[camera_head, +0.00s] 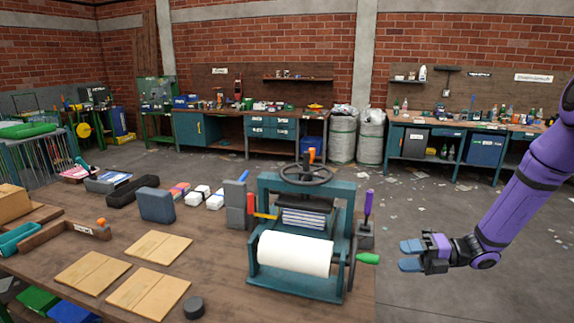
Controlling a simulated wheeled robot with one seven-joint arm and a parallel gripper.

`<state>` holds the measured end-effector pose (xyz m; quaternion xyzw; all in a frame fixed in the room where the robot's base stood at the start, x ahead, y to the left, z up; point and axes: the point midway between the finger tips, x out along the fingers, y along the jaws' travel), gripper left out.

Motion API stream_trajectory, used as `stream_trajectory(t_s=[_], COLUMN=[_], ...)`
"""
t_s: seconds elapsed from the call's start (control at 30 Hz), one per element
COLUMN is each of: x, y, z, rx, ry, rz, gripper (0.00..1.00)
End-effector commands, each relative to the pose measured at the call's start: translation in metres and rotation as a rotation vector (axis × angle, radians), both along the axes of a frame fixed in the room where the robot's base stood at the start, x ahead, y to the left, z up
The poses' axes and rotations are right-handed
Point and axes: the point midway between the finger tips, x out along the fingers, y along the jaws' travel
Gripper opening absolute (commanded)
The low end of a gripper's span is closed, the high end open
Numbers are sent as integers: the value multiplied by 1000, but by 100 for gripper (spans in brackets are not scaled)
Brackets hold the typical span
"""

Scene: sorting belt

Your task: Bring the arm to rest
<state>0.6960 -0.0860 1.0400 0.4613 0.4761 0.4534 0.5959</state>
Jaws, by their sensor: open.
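My gripper (412,256) is at the right of the head view, on the end of my purple arm (515,205). Its two blue fingers point left and are apart, with nothing visible between them. It appears beside the table's right edge, near the green handle (368,258) of a teal press (295,283). I cannot tell the exact gap between the fingers and the handle. The arm reaches in from the right edge of the picture, bent at the wrist.
The wooden table (225,265) carries the press with a white roll (295,253), flat wooden boards (148,292), a black puck (194,307) and several blocks. A purple-handled tool (368,205) stands by the press. Open floor (450,300) lies right of the table; workbenches line the back wall.

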Motion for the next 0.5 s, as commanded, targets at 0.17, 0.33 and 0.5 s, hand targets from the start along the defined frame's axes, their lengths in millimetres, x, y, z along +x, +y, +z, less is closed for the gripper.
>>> stream_trajectory(t_s=[0.17, 0.33, 0.5], x=[-21, -45, -70], y=[17, 29, 38], z=[42, 76, 107], rx=[-179, -323, -448], ry=[-263, -510, -755], rz=[191, 383, 584], gripper=[55, 55, 55])
